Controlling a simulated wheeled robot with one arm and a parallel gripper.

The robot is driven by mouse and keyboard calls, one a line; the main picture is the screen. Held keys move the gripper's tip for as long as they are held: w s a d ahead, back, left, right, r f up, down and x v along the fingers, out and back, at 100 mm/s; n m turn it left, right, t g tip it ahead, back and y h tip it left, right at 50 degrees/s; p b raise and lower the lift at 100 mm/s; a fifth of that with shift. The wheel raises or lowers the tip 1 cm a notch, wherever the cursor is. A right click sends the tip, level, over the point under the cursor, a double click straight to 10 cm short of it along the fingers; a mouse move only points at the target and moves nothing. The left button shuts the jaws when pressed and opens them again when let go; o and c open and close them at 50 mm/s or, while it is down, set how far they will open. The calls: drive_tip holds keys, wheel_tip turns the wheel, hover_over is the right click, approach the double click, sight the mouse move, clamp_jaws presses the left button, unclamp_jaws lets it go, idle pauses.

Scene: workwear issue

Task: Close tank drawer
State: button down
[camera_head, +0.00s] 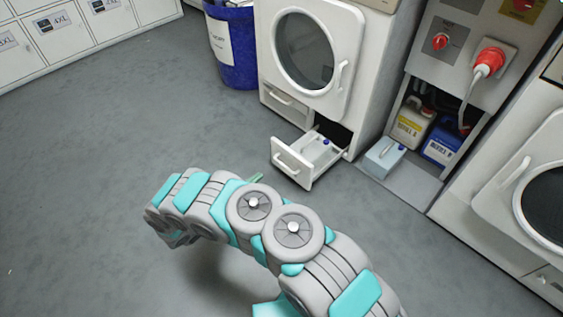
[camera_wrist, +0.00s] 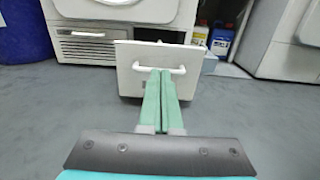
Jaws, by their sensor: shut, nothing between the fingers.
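The tank drawer (camera_head: 307,158) is a white drawer pulled out from the lower right of a white front-loading machine (camera_head: 308,58). It holds a pale tank with a blue cap (camera_head: 325,142). The drawer's front panel (camera_wrist: 131,78) with its bar handle (camera_wrist: 172,70) faces my wrist camera. My gripper (camera_wrist: 160,74) is shut and empty, its green fingers together in front of the panel, overlapping the handle in the picture. I cannot tell whether they touch it. In the head view the gripper is mostly hidden behind my arm, with only a bit of green showing.
A blue bin (camera_head: 234,45) stands left of the machine. To the right, an open bay holds a yellow-labelled jug (camera_head: 411,124), a blue jug (camera_head: 441,142) and a pale box (camera_head: 384,158). Another machine (camera_head: 535,180) stands further right. The grey floor is clear on the left.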

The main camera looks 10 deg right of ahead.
sight(289, 153)
drive_tip(key=x, duration=1.3)
drive_tip(key=shift+w+d+f+b, duration=0.2)
drive_tip(key=shift+w+d+b, duration=0.05)
drive_tip(key=shift+w+b, duration=0.05)
